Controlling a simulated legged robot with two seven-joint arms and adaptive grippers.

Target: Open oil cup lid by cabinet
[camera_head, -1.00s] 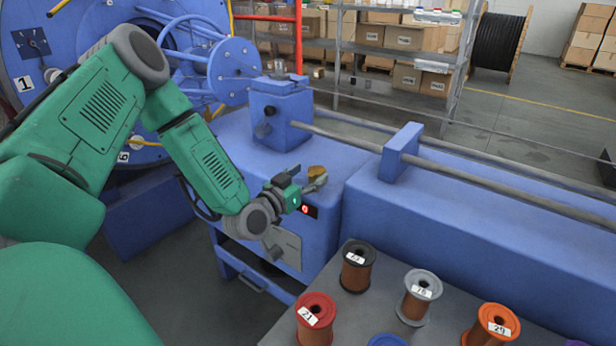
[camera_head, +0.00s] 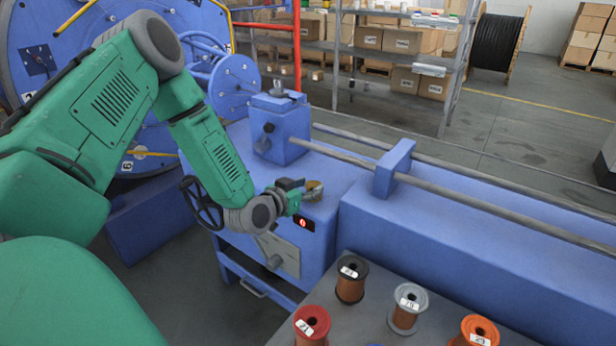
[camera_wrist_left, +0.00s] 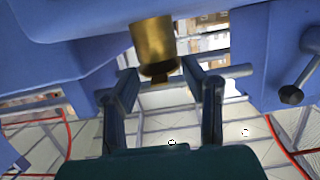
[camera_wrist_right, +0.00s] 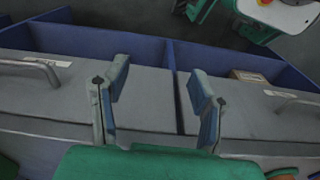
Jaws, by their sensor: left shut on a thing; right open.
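A small brass oil cup (camera_head: 314,188) stands on the blue cabinet (camera_head: 333,190); in the left wrist view the brass cup (camera_wrist_left: 153,45) shows at the upper middle. My left gripper (camera_head: 300,191) is at the cup, with one finger on each side of its lower part in the left wrist view (camera_wrist_left: 160,82). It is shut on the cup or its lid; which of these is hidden. Whether the lid is open cannot be told. My right gripper (camera_wrist_right: 158,78) is open and empty above grey surfaces with handles.
A blue block (camera_head: 281,127) with rods stands behind. A dark handwheel (camera_head: 202,203) is left of the cabinet. Several wire spools, including a red-topped one (camera_head: 312,324), stand on the grey table in front.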

